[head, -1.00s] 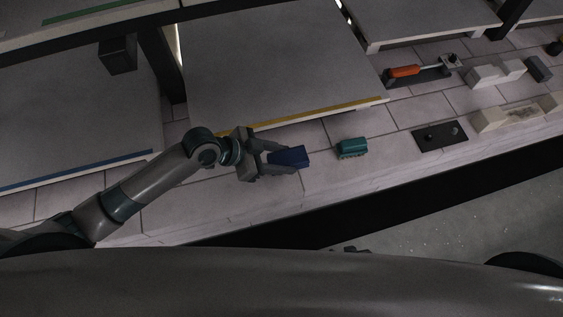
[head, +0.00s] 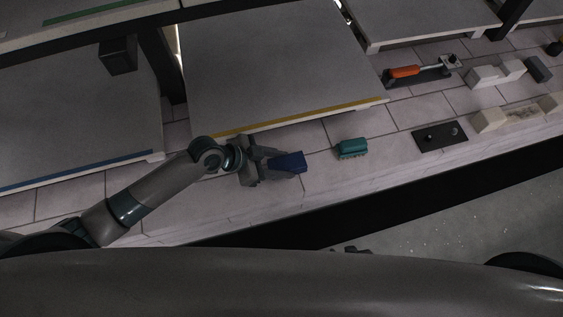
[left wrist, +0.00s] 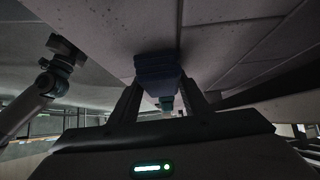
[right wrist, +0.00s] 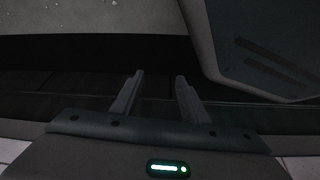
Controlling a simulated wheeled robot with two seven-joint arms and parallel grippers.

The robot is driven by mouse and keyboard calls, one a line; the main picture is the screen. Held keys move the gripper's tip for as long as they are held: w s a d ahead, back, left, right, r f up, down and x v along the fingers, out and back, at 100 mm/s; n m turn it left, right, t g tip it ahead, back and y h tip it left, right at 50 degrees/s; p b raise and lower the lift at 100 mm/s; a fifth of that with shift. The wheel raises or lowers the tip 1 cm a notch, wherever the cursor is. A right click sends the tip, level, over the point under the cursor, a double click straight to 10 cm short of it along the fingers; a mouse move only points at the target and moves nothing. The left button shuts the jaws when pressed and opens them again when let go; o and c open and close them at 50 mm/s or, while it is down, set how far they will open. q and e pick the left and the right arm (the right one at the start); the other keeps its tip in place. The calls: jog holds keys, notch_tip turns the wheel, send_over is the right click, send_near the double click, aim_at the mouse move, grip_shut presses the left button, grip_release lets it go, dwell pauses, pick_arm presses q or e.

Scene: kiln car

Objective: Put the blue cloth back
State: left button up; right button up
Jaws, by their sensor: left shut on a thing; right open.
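The blue cloth (head: 289,162) is a small dark blue folded block. My left gripper (head: 272,166) is shut on it, near the front of the brick deck. In the left wrist view the cloth (left wrist: 157,72) sits between the two fingers. I cannot tell whether it touches the bricks. A teal block (head: 352,148) lies on the deck just right of the cloth, apart from it. My right gripper (right wrist: 158,88) is open and empty in the right wrist view, over a dark area.
A grey slab with a yellow edge strip (head: 305,117) lies behind the cloth. A slab with a blue strip (head: 75,172) is at left. A black plate (head: 440,137), an orange-handled tool (head: 404,71) and pale blocks (head: 488,120) lie to the right. Bare brick shows around the teal block.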

jog(key=shift+a, duration=0.3)
pick_arm(q)
jog(key=shift+f, duration=0.15)
jog(key=o, duration=1.3)
jog(key=shift+c, duration=0.2)
jog(key=shift+r, duration=0.2)
jog(key=shift+a+r, duration=0.15)
jog(key=shift+a, duration=0.1)
jog(key=v, duration=1.1)
jog(key=shift+r+b, duration=0.15)
jog(key=shift+b, duration=0.15)
pick_arm(e)
jog(key=shift+s+d+f+g, duration=0.1)
jog(key=shift+s+d+g, duration=0.05)
jog(key=shift+d, duration=0.35)
jog(key=shift+s+d+f+g, duration=0.1)
jog(key=shift+d+g, duration=0.05)
jog(key=shift+d, duration=0.3)
